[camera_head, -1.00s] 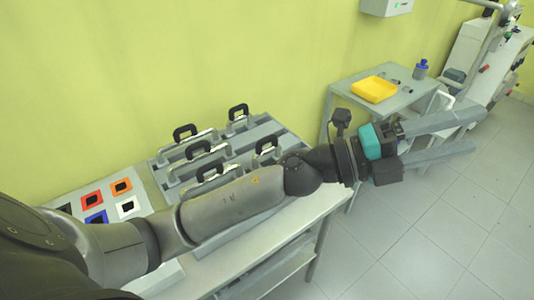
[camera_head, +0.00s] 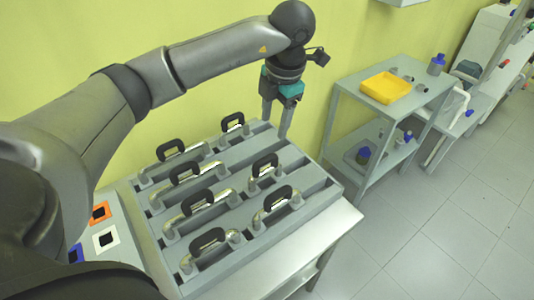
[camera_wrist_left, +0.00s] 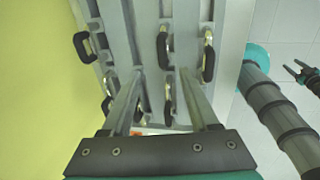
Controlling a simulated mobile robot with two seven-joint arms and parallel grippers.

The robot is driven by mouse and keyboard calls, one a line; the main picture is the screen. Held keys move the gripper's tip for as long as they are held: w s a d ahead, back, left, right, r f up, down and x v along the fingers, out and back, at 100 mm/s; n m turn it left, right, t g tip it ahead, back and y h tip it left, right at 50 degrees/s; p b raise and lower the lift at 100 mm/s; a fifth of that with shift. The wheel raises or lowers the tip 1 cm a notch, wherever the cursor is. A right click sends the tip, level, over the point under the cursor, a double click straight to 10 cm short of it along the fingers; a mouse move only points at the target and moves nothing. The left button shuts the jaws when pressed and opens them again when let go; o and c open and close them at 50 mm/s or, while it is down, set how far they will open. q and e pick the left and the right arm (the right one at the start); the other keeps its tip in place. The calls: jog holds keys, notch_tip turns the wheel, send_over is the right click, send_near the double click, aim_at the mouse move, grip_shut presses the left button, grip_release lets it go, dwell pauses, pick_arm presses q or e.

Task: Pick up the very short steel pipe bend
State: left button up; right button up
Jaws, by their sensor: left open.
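Several steel pipe bends with black handles stand in slots of a grey rack (camera_head: 228,190). They differ in length. The shorter-looking ones are in the right row: one at the back (camera_head: 232,124), a middle bend (camera_head: 265,166) and a front bend (camera_head: 277,202). I cannot tell for sure which is the very short one. My left gripper (camera_head: 276,120) is open and empty, pointing down over the back end of the rack, right of the back bend. In the left wrist view its fingers (camera_wrist_left: 160,85) are apart, with bends beneath and beyond them. A small dark claw shape (camera_wrist_left: 303,74) at the right edge may be my right gripper.
The left row holds longer bends (camera_head: 198,203). Coloured square markers (camera_head: 106,238) lie left of the rack. A second table with a yellow tray (camera_head: 385,87) and a blue-capped bottle (camera_head: 436,65) stands at the right. The yellow wall is close behind the rack.

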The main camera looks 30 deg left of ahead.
pick_arm(q)
send_over(268, 157)
notch_tip(268, 157, down, 6)
jog(key=f, duration=0.4)
jog(key=shift+s+d+f, duration=0.1)
jog(key=shift+s, duration=0.1)
notch_tip(268, 157, down, 4)
jog(key=shift+w+r, duration=0.1)
jog(key=shift+r, duration=0.1)
jog(key=shift+f, duration=0.25)
jog(key=shift+w+a, duration=0.1)
jog(key=shift+a, duration=0.1)
jog(key=c, duration=0.6)
grip_shut()
pick_arm(e)
jog(key=shift+s+d+f, duration=0.15)
jog(key=shift+s, duration=0.5)
jog(key=shift+s+d+f, duration=0.1)
jog(key=shift+s, duration=0.5)
